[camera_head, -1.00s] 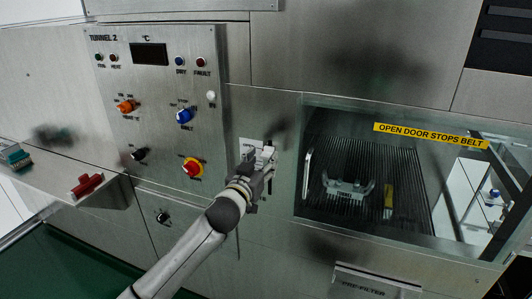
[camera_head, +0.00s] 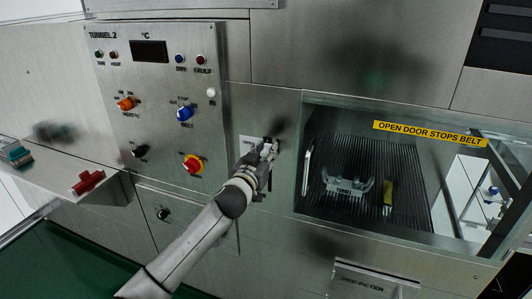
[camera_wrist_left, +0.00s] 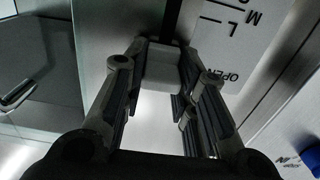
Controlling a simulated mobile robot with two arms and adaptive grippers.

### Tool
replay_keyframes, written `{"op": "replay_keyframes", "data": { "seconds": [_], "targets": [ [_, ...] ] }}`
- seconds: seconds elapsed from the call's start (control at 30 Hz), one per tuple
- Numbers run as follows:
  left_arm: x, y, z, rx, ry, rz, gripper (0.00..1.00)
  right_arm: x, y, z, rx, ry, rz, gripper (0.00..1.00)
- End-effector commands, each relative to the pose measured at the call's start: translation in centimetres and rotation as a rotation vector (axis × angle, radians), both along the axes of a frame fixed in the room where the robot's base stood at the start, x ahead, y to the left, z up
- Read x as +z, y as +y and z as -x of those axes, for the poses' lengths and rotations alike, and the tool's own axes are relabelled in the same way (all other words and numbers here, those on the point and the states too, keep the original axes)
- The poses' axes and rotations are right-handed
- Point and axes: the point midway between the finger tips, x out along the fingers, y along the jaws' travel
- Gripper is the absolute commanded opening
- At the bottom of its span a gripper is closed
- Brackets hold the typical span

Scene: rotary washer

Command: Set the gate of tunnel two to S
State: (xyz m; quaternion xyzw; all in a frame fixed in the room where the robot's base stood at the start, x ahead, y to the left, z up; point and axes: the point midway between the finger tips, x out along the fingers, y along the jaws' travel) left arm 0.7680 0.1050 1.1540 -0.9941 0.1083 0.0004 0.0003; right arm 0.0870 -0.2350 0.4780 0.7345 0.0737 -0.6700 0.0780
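The tunnel two gate handle is a pale grey block (camera_wrist_left: 162,68) on a dark vertical slot (camera_wrist_left: 173,18), seen in the left wrist view. The handle sits near the OPEN end. My left gripper (camera_wrist_left: 163,82) has a finger against each side of the handle and appears shut on it. In the head view my left gripper (camera_head: 265,155) covers the handle, with part of the plate (camera_head: 247,142) showing beside it. My right gripper is not in view.
The TUNNEL 2 control panel (camera_head: 150,75) with several knobs is to the left. A red and yellow knob (camera_head: 193,164) is close to my left arm. A glass door (camera_head: 400,150) with a handle (camera_head: 308,172) is on the right. A shelf (camera_head: 110,195) juts out at lower left.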

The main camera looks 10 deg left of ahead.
Motion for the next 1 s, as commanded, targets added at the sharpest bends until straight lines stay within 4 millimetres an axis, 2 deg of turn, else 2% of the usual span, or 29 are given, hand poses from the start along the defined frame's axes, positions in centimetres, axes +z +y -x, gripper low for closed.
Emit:
{"op": "replay_keyframes", "data": {
  "seconds": [0.03,0.1,0.37,0.7,0.83,1.0],
  "targets": [
    [0.0,0.0,0.0,-0.001,0.0,0.0,0.1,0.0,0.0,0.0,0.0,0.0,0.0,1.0],
    [0.0,0.0,0.0,-0.001,0.0,0.0,0.01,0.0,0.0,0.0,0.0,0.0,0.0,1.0],
    [-0.5,-0.1,0.0,-0.001,0.001,0.001,0.0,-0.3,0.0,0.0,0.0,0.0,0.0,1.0],
    [-6.0,-0.1,0.1,-0.001,0.007,0.003,0.0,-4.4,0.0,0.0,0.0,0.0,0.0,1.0],
    [-7.2,0.0,0.0,0.0,0.005,0.002,0.0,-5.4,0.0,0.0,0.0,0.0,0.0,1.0],
    [-7.5,0.0,0.0,0.0,0.0,0.002,0.0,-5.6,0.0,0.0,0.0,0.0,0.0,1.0]
  ]
}}
